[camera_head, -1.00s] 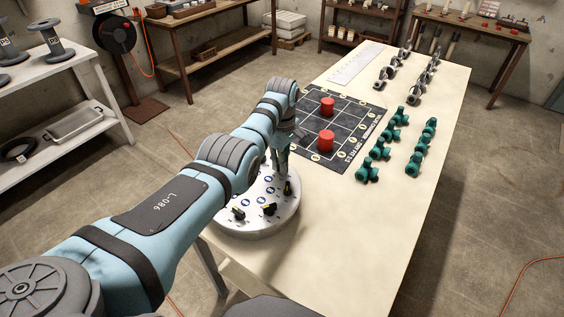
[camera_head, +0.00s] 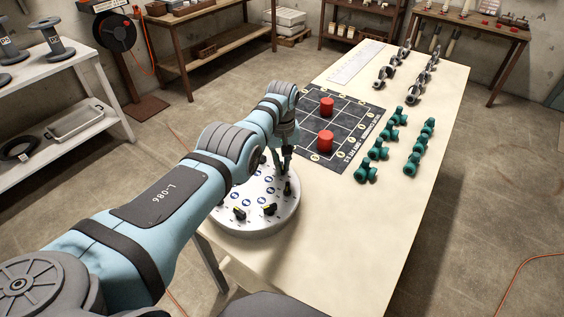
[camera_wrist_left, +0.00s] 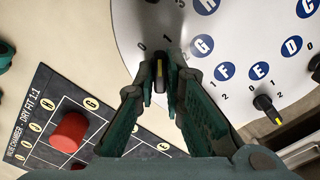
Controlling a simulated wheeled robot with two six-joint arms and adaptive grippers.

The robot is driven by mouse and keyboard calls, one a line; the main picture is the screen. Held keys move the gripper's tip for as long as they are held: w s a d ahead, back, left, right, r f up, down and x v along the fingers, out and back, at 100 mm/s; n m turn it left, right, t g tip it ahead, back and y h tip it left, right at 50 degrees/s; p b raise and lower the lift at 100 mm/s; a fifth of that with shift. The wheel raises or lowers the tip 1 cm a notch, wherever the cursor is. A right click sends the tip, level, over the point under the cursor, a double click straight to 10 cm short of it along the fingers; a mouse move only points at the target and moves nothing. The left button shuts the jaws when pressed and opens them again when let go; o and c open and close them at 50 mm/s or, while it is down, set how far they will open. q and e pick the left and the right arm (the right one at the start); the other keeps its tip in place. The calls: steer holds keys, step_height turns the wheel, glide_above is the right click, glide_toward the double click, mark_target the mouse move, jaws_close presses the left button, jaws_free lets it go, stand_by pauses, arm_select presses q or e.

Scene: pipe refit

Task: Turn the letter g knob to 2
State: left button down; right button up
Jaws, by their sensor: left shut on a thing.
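The round white dial plate (camera_head: 262,230) stands on the near left corner of the table, with black knobs around it. My left gripper (camera_head: 286,170) points down at its far right edge. In the left wrist view its fingers (camera_wrist_left: 160,80) are shut on a black knob with a yellow stripe, the letter g knob (camera_wrist_left: 160,66). The letter G label (camera_wrist_left: 203,45) lies just inward of it. The stripe stands nearly upright in that view, near the printed 0 and 1; the exact setting is unclear. The fingers hide part of the plate. My right gripper is not in view.
Another black knob (camera_wrist_left: 267,105) sits beside the E label. A dark grid mat (camera_head: 345,110) with two red cylinders (camera_head: 326,141) lies beyond the plate. Several green fittings (camera_head: 366,172) and grey ones (camera_head: 381,85) stand farther right. The table's near right part is clear.

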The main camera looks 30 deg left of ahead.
arm_select(q)
steer(key=m, duration=1.1)
steer(key=shift+m, duration=1.7)
steer(key=c, duration=1.7)
jaws_free()
